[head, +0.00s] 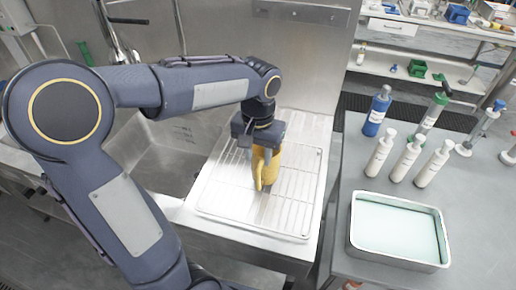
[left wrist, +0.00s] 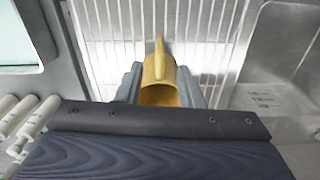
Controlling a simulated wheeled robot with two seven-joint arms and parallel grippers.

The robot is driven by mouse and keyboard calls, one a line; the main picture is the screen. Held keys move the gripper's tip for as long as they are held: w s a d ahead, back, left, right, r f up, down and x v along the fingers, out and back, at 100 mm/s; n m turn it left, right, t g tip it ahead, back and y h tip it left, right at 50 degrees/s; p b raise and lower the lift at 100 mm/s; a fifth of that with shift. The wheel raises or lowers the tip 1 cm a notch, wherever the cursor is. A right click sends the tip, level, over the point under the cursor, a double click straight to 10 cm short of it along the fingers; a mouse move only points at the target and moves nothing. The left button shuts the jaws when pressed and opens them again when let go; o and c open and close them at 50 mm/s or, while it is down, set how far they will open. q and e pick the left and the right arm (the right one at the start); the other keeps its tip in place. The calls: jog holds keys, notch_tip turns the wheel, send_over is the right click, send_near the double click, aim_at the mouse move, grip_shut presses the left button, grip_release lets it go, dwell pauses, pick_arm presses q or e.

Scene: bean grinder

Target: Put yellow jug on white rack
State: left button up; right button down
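The yellow jug (head: 265,165) is upright at the white wire rack (head: 222,197) beside the sink in the head view. I cannot tell whether its base touches the rack. My left gripper (head: 262,148) is over the jug from above, with its fingers at the jug's sides. In the left wrist view, the jug (left wrist: 159,82) sits between the two fingers (left wrist: 159,88), its open top facing the camera and its handle pointing away. The fingers look closed on it. The rack (left wrist: 102,30) lies behind it. My right gripper is not in view.
A steel sink (head: 165,150) is left of the rack. On the grey table to the right are a metal tray (head: 400,228) of pale green liquid, white bottles (head: 408,158) and a blue bottle (head: 377,112). A steel wall panel stands behind the rack.

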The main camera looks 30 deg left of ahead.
pick_arm(q)
jog(key=shift+s+r, duration=0.15)
jog(key=shift+r, duration=0.65)
jog(key=s+d+t+h, duration=0.1)
jog(key=s+t+h, duration=0.1)
jog(key=s, duration=0.5)
jog(key=s+d+f+t+h, duration=0.1)
jog(key=s+d+t, duration=0.1)
jog(key=s, duration=0.6)
jog(key=shift+s+d+f+t+h, duration=0.25)
jog(key=shift+t+h, duration=0.15)
jog(key=shift+t, duration=0.4)
